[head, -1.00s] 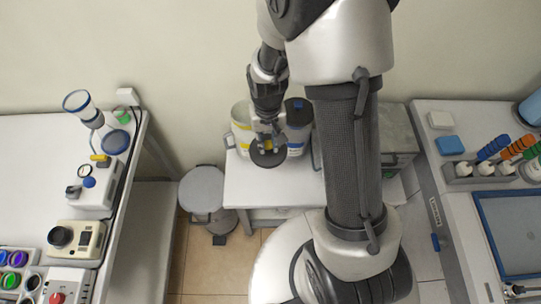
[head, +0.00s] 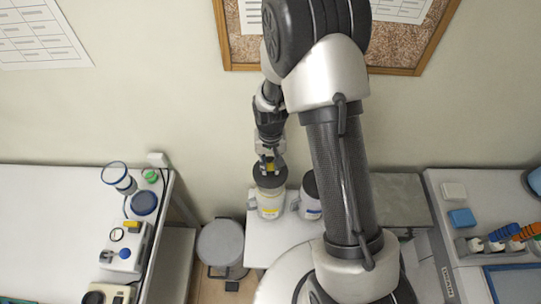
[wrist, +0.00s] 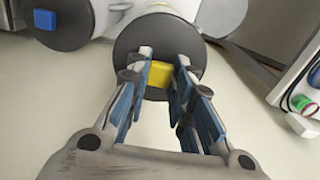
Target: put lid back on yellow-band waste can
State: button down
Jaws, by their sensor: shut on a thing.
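The yellow-band waste can (head: 270,205) is a pale can with a yellow label, standing on a small white table. Its dark round lid (head: 262,183) with a yellow knob is at the can's top and hides the mouth. I cannot tell whether the lid rests on the rim or is slightly above it. My gripper (head: 269,168) is above the lid, shut on its yellow knob. In the wrist view the fingers stand on both sides of the yellow knob (wrist: 158,75), with the dark lid (wrist: 128,50) beyond them.
A blue-label can (head: 308,205) with a dark lid stands just right; its blue knob (wrist: 45,19) shows in the wrist view. A grey pedal bin (head: 220,243) stands left of the small table (head: 262,250). Equipment benches are at far left and right.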

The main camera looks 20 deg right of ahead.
aim_at(270, 173)
jog(key=shift+r+p, duration=0.4)
jog(key=shift+p, duration=0.35)
jog(key=shift+f+m, duration=0.15)
jog(key=shift+m, duration=0.15)
jog(key=shift+f+b, duration=1.15)
jog(key=shift+f, duration=1)
jog(key=shift+f+b, duration=0.9)
jog(key=shift+f, duration=0.15)
jog(key=shift+f+b, duration=0.15)
jog(key=shift+b, duration=0.5)
jog(key=c, duration=1.3)
grip_release()
jog(key=shift+c, duration=0.2)
jog(key=shift+o, duration=0.2)
